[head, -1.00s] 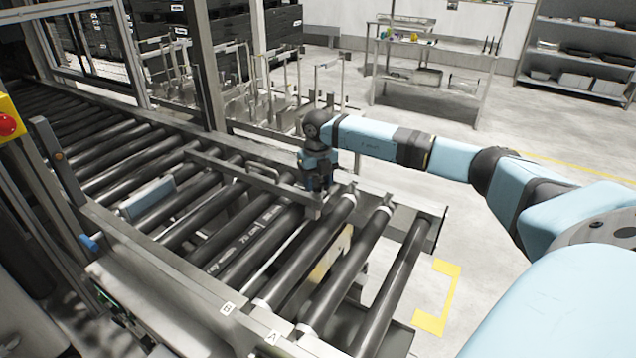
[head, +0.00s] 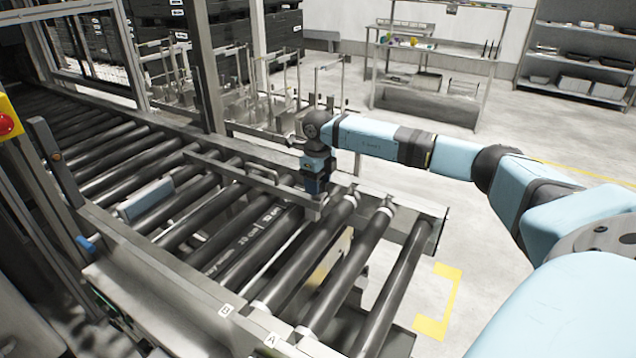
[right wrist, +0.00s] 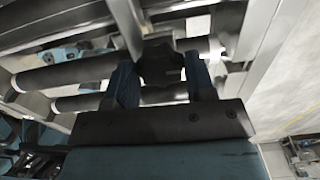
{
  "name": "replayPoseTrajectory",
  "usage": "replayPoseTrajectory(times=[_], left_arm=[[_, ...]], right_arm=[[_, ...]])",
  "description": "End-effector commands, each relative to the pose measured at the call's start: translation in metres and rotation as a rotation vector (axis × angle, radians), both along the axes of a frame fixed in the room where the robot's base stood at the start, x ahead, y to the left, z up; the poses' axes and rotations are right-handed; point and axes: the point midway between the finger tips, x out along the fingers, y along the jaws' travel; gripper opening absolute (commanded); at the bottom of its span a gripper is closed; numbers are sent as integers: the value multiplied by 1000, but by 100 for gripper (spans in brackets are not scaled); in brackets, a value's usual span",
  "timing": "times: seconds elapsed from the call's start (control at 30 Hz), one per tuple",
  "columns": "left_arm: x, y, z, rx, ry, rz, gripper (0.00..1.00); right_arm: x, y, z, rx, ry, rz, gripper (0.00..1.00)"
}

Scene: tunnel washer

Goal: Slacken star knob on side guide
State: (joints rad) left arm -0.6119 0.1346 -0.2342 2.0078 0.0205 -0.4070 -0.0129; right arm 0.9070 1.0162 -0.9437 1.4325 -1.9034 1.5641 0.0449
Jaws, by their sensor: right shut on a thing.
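The side guide (head: 240,176) is a grey metal rail along the far side of the roller conveyor. My right gripper (head: 315,196) points down at the near right end of this guide. In the right wrist view a dark star knob (right wrist: 160,63) sits between the two blue fingers of my right gripper (right wrist: 160,82), which are shut on it. A guide bar (right wrist: 127,28) runs up from beside the knob. In the head view the knob is hidden by the gripper. My left gripper is not in view.
Dark rollers (head: 240,240) lie under and around the guide. A blue knob (head: 86,243) is on the near conveyor side. A grey-blue block (head: 147,199) lies among the rollers. A steel post (head: 205,75) stands behind the guide. Floor right of the conveyor is open.

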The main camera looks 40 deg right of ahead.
Motion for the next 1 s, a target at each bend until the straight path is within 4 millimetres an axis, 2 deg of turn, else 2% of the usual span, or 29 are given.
replayPoseTrajectory(times=[0.4,0.43,0.5,0.53,0.83,1.0], left_arm=[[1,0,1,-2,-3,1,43],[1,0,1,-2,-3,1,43],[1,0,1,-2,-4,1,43],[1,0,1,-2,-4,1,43],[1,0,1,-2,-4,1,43],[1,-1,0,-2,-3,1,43]], right_arm=[[1,0,2,1,-4,5,26],[1,0,2,1,-4,5,54],[1,0,2,1,-4,5,70],[1,0,1,1,-3,5,75],[0,0,2,1,-2,5,75],[1,0,19,0,-3,5,75]])
